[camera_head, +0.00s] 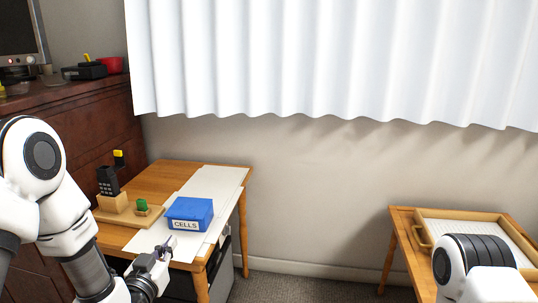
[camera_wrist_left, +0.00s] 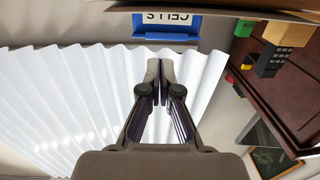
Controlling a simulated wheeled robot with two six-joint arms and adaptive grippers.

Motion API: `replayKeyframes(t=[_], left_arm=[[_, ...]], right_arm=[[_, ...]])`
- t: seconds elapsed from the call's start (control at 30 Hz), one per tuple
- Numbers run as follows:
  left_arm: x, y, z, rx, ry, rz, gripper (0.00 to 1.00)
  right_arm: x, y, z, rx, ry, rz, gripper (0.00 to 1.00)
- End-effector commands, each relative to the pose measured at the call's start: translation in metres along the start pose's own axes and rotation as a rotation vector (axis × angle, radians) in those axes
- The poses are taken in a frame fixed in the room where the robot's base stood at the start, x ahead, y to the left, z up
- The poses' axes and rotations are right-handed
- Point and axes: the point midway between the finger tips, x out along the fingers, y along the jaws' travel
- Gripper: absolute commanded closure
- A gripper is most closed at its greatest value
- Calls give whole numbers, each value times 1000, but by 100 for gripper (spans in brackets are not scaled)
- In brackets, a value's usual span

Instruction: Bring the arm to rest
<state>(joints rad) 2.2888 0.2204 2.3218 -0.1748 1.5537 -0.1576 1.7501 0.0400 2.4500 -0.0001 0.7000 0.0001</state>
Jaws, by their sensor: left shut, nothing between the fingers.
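My left arm comes in from the left in the head view and ends in my left gripper (camera_head: 168,243) at the front edge of the small wooden table. In the left wrist view the fingertips of the left gripper (camera_wrist_left: 160,68) are together with nothing between them. A blue box labelled CELLS (camera_head: 190,208) stands just beyond the gripper, apart from it as far as I can see; it also shows upside down in the left wrist view (camera_wrist_left: 168,28). My right arm shows only in part at the lower right; its gripper is out of view.
The small wooden table (camera_head: 160,178) carries a white sheet (camera_head: 216,186), a wooden stand with a dark handset (camera_head: 108,181) and a small green item (camera_head: 142,205). A dark wooden dresser (camera_head: 85,125) stands at left. A wooden tray (camera_head: 470,224) lies on a right-hand table (camera_head: 402,222). Floor between tables is clear.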

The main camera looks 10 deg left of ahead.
Motion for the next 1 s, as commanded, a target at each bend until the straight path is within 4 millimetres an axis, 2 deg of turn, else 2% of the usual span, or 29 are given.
replayKeyframes(t=[0.03, 0.17, 0.2, 0.27, 0.3, 0.4, 0.5, 0.6, 0.73, 0.77, 0.8, 1.0], left_arm=[[-7, 6, 35, 9, -69, 13, 100], [-46, 23, 138, 31, -326, 45, 100], [-63, 27, 170, 33, -426, 54, 100], [-92, 32, 213, 33, -574, 63, 100], [-113, 35, 238, 33, -670, 68, 100], [-165, 40, 286, 25, -891, 69, 100], [-216, 42, 318, 16, -1092, 60, 100], [-264, 43, 336, 1, -1291, 37, 100], [-322, 40, 341, -57, -1559, -35, 100], [-320, 40, 315, -57, -1545, -34, 100], [-319, 40, 300, -56, -1541, -32, 100], [-321, 40, 234, -55, -1537, -31, 100]], right_arm=[[0, 0, 0, 0, 0, 0, 60], [0, 0, 0, 0, 0, 0, 60], [0, 0, 0, 0, 0, 0, 60], [0, 0, 0, 0, 0, 0, 60], [0, 0, 0, 0, 0, 0, 60], [0, 0, 0, 0, 0, 0, 60], [0, 0, 0, 0, 0, 0, 60], [0, 0, 0, 0, 0, 0, 60], [0, 0, 0, 0, 0, 0, 60], [-25, 0, 1, 0, -2, 0, 60], [-41, 0, 1, 0, -2, 0, 60], [-107, -1, 0, 0, 0, 0, 60]])
